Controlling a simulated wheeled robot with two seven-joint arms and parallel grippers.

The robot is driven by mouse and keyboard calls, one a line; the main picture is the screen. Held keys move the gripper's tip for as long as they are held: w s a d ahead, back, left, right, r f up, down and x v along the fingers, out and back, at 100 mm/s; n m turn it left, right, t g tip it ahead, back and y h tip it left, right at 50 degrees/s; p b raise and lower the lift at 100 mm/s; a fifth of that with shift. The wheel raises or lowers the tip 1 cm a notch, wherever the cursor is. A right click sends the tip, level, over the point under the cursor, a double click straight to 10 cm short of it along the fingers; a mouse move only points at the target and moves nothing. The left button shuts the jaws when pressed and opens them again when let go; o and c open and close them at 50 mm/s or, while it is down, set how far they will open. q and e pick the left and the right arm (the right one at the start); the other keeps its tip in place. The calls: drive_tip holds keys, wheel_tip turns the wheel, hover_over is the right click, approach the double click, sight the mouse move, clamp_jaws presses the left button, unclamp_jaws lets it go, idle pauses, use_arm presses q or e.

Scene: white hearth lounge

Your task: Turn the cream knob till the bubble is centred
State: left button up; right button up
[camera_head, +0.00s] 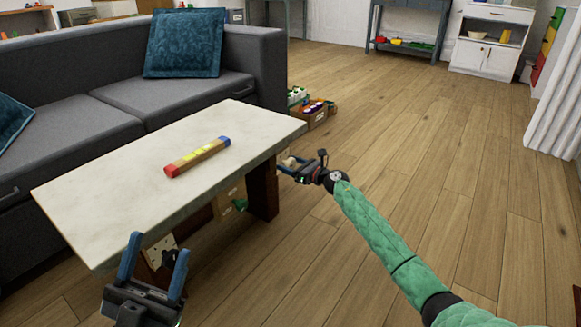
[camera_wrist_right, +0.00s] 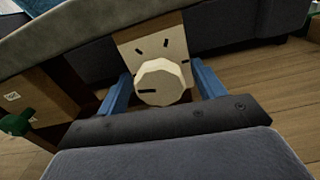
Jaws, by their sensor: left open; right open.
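The level (camera_head: 197,157) lies on the pale stone table (camera_head: 110,205). It is a wooden bar with a red end, a blue end and yellow windows; the bubble is too small to make out. The right gripper also shows beside the table's right end (camera_head: 290,170). My left gripper (camera_head: 153,265) is open and empty before the table's near left corner.
A green knob (camera_head: 240,204) is under the table; it also shows at the left in the wrist view (camera_wrist_right: 18,122). A grey sofa (camera_head: 110,120) stands behind the table. A wooden box of items (camera_head: 316,112) sits on the floor.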

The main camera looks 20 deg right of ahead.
drive_tip(key=c, duration=1)
